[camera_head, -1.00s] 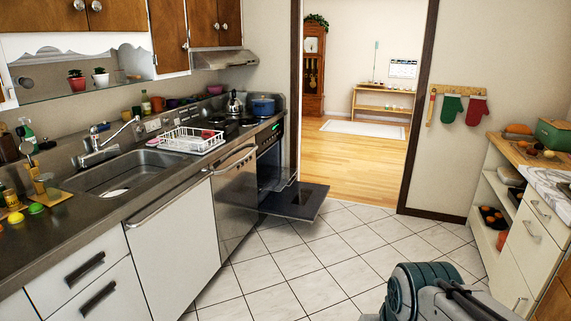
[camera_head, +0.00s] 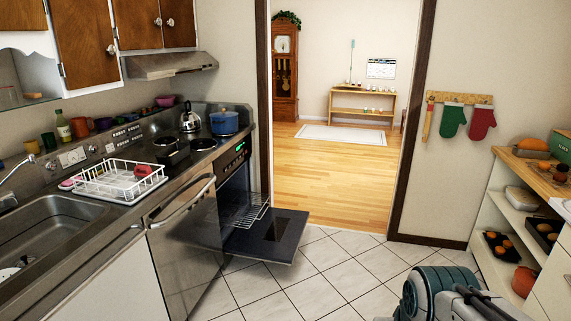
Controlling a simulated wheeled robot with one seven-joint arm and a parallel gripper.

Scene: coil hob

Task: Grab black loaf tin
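My gripper is out of view; only a teal and grey part of my arm shows at the bottom right, well away from the tin.
The oven door (camera_head: 270,236) hangs open into the floor space below the hob. A kettle (camera_head: 190,120) and blue pot (camera_head: 224,123) stand behind the tin. A dish rack (camera_head: 118,184) is nearer. Shelves (camera_head: 508,215) line the right; tiled floor between is clear.

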